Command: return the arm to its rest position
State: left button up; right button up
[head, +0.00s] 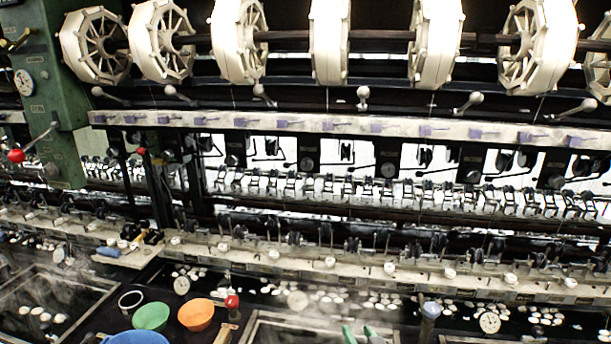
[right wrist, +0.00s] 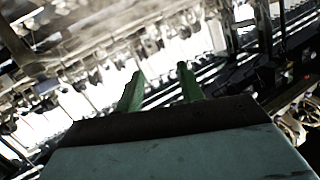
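My right gripper (head: 361,336) shows only as two green fingertips at the bottom edge of the head view, right of centre, in front of the basins. In the right wrist view its two green fingers (right wrist: 160,90) stand apart with nothing between them, against a tilted, blurred view of the reeling machine. The rest of my right arm is out of the head view. My left gripper is in neither view.
The reeling machine (head: 330,265) with its large white reels (head: 330,40) spans the back. Steaming basins (head: 45,300) with white cocoons line the front. A green bowl (head: 150,316), an orange bowl (head: 196,315) and a blue bowl (head: 137,339) stand at lower left.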

jog(key=s+d+n+g+h, duration=0.1)
jog(key=s+d+g, duration=0.25)
jog(key=s, duration=0.75)
jog(key=s+d+f+g+h, duration=0.1)
jog(key=s+d+g, duration=0.25)
jog(key=s, duration=0.85)
jog(key=s+d+n+g+h, duration=0.1)
jog(key=s+d+g, duration=0.3)
jog(key=s, duration=0.7)
notch_tip(320, 180, down, 33)
jog(key=s+a+g+b, duration=0.1)
jog(key=g+b, duration=0.1)
jog(key=b, duration=0.7)
pick_arm(q)
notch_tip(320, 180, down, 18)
jog(key=b, duration=0.8)
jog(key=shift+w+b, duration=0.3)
jog(key=shift+b, duration=0.1)
pick_arm(e)
jog(key=s+d+f, duration=0.1)
jog(key=s+f, duration=0.7)
jog(key=f, duration=0.4)
jog(key=s+d+f+g, duration=0.1)
jog(key=s+f, duration=0.7)
jog(key=f, duration=0.3)
jog(key=shift+s+d+f+n, duration=0.15)
jog(key=shift+d+f+n, duration=0.15)
jog(key=shift+d+f, duration=0.05)
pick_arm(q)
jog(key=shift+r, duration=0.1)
